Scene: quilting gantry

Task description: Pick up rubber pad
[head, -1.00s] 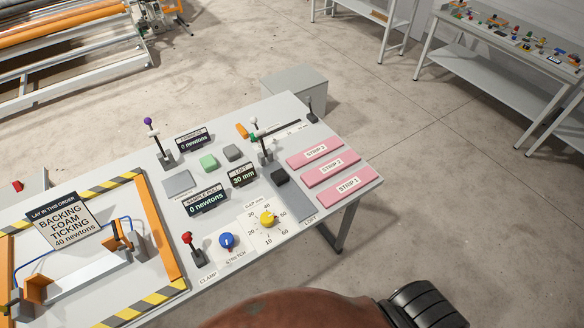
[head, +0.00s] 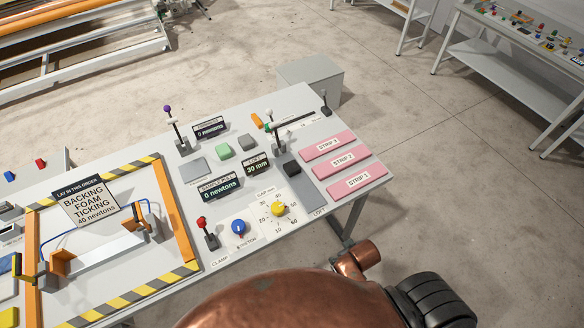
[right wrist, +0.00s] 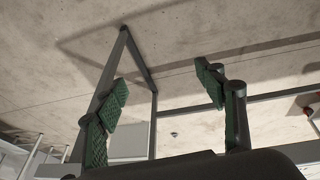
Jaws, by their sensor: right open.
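No block is labelled as the rubber pad, so I cannot tell for certain which it is. In the head view a black block (head: 292,168) lies on a grey strip beside the pink strips. A dark grey block (head: 246,142) and a pale green block (head: 223,151) lie side by side further back, near a flat grey slab (head: 193,168). My right gripper (right wrist: 162,84) is open and empty in the right wrist view, its green-padded fingers wide apart over the floor and a table frame. My left gripper is not in view.
Levers with red (head: 202,222) and purple (head: 167,108) knobs stand up from the panel. A blue knob (head: 239,228), a yellow knob (head: 278,209) and several pink strips (head: 330,142) are nearby. A striped frame (head: 134,296) is at left. A grey box (head: 312,78) stands behind.

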